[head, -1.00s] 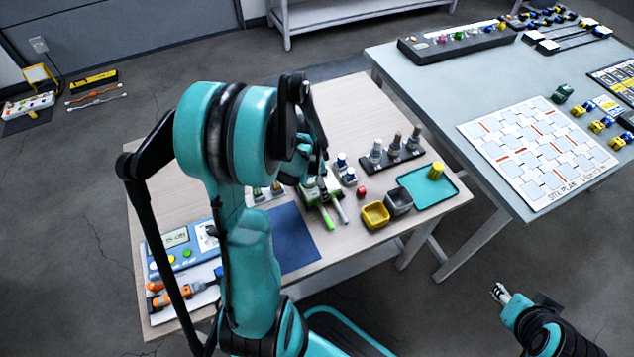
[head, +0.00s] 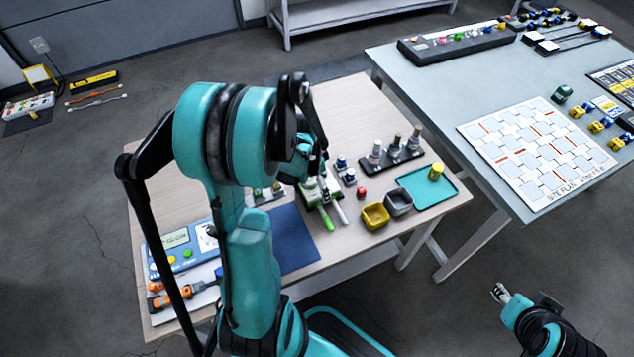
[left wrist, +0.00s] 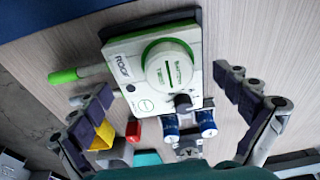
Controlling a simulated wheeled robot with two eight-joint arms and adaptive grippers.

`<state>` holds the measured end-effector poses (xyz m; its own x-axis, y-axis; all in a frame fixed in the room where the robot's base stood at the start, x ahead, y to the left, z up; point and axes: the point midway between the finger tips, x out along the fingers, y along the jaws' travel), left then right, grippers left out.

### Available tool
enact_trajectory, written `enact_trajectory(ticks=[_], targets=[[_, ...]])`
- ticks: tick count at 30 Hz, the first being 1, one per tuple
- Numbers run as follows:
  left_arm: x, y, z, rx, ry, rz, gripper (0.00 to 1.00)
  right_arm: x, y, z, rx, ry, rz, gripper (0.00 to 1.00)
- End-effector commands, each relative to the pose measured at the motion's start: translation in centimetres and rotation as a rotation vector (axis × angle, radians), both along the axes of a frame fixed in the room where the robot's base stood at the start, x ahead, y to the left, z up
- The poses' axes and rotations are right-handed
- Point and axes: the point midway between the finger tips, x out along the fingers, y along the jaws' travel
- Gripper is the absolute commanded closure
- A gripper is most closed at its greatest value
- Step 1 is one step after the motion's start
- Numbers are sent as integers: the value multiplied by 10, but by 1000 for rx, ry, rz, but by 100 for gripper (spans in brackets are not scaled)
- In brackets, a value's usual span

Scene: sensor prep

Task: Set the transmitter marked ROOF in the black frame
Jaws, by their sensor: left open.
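The transmitter marked ROOF (left wrist: 132,78) is a pale box with a green-ringed round dial, large in the left wrist view. A dark grey edge shows along its far side; I cannot tell if this is the black frame. My left gripper (left wrist: 163,88) is open, its two fingers spread on either side of the transmitter and apart from it. In the head view the transmitter (head: 309,196) is partly hidden by my left arm, and the left fingertips are hard to make out. My right gripper (head: 501,293) is over the floor at lower right, too small to judge.
A black rack (head: 404,162) holds metal parts. A blue mat (head: 297,247) is clear.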

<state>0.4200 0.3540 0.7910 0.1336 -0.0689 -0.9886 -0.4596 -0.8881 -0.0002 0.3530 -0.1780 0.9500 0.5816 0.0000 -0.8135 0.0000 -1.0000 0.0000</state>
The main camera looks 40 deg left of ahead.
Motion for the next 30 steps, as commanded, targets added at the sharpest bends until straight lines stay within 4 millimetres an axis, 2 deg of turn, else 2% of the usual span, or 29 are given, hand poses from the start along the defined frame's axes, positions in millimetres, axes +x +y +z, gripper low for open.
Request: enact_trajectory(ticks=[14,30], targets=[[0,0,9,0,0,0,0,0,0,7,0,0,0,60],[0,0,48,0,0,0,0,0,0,37,0,0,0,60]])
